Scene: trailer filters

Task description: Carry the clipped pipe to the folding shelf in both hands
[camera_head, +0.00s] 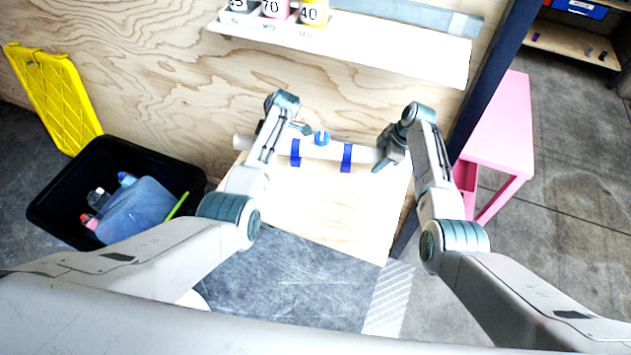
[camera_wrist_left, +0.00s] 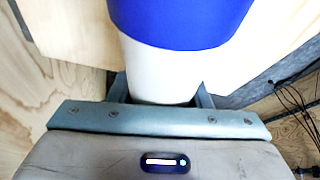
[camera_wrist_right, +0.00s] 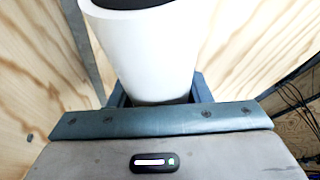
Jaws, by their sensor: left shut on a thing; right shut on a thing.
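The clipped pipe (camera_head: 320,151) is white and lies level across the head view, with two blue clips (camera_head: 346,158) around it and a round blue piece (camera_head: 322,138) on its upper side. My left gripper (camera_head: 272,138) is shut on the pipe left of the clips. My right gripper (camera_head: 388,153) is shut on it near its right end. The white pipe fills the jaws in the left wrist view (camera_wrist_left: 160,75), under a blue band, and in the right wrist view (camera_wrist_right: 150,60), with its open end showing. The folding shelf (camera_head: 310,205) is a pale wooden board below the pipe; any contact is unclear.
A higher wall shelf (camera_head: 400,58) holds numbered containers (camera_head: 313,12). A black crate (camera_head: 60,205) with bottles and a yellow lid (camera_head: 50,95) stands at left. A pink table (camera_head: 505,130) stands right, beyond a dark post (camera_head: 495,75). Grey floor lies in front.

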